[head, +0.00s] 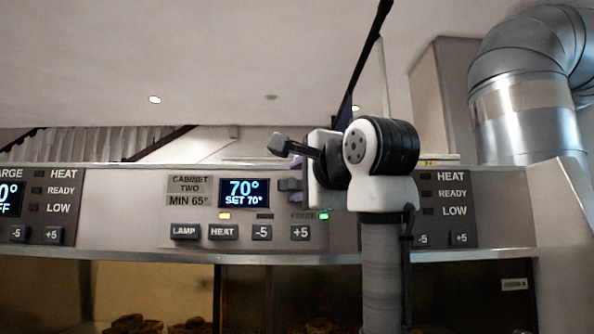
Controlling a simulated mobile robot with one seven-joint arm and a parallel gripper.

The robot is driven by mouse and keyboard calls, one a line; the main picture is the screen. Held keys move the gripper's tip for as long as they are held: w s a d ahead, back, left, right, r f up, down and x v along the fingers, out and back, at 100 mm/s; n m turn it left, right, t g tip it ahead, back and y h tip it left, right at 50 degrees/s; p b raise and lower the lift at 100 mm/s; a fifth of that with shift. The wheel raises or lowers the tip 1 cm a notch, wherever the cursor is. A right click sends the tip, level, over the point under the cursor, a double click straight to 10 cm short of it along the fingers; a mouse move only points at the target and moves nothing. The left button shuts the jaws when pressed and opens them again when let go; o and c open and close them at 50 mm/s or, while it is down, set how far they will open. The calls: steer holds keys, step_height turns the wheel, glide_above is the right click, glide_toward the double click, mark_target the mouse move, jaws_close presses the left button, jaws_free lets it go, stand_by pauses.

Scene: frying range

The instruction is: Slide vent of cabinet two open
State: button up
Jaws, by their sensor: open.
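The cabinet two panel (190,215) is in the middle of the head view. Its label reads CABINET TWO, MIN 65°. Its display (245,191) reads 70°, SET 70°. My gripper (281,165) is open in front of the panel's right side, pointing left. Its upper finger stands out above the panel's top edge. A small grey-purple piece (290,184) shows just right of the display; I cannot tell whether it is my lower finger or a vent slider. My arm and gripper hide the panel's right end, and no vent is clearly visible.
LAMP, HEAT, -5 and +5 buttons (301,232) line the panel's lower edge. Neighbouring panels stand left (40,210) and right (455,205). Dark cabinets with food inside (135,323) lie below. A large metal duct (520,110) rises at right. Space above the panels' left part is clear.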

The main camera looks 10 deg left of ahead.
steer(key=shift+x, duration=0.75)
jaws_close()
